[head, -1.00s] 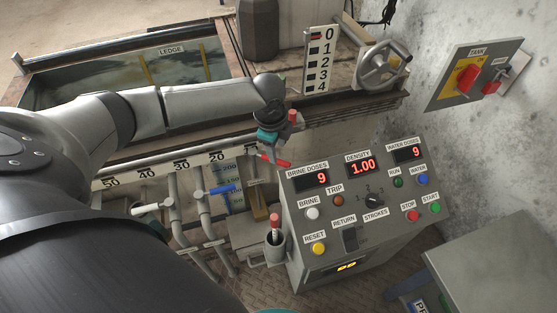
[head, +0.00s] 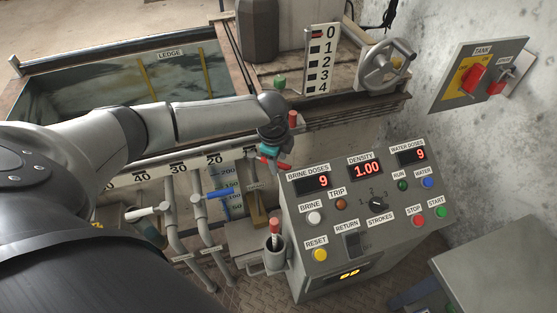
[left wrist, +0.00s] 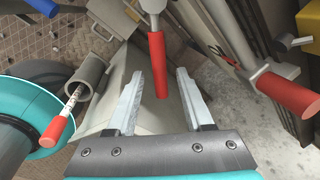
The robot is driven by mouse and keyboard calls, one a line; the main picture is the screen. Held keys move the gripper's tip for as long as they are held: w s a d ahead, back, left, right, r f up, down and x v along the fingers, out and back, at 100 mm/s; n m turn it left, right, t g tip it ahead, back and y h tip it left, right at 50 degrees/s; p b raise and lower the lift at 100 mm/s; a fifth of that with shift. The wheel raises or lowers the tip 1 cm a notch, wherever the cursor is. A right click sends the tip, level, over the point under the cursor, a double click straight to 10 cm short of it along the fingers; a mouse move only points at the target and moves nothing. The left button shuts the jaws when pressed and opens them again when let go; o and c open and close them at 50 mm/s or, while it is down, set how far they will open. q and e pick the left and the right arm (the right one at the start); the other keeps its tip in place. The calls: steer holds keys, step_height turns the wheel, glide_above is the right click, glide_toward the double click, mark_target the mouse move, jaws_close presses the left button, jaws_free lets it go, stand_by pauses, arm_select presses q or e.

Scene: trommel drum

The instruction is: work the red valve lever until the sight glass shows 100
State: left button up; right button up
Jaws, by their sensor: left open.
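The red valve lever (head: 284,167) sits just left of the control box's top edge, partly hidden by my left gripper (head: 268,159). In the left wrist view its red handle (left wrist: 157,65) lies between the fingers of my open left gripper (left wrist: 159,76), with a gap on both sides. The handle looks free of both fingers. The sight glass (head: 232,200), with marks such as 100 and 150, stands behind the blue-handled valve (head: 222,192). Its level is too small to read. My right gripper is not in view.
Another red handle (left wrist: 290,95) stands close to the right of my left gripper. A cup (head: 274,255) holds a red-tipped stick (head: 274,228). The control box (head: 365,220) is close by on the right. A white-handled valve (head: 142,214) is farther left.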

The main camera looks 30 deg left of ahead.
arm_select(q)
steer(key=shift+c, duration=0.2)
jaws_close()
stand_by(1.1)
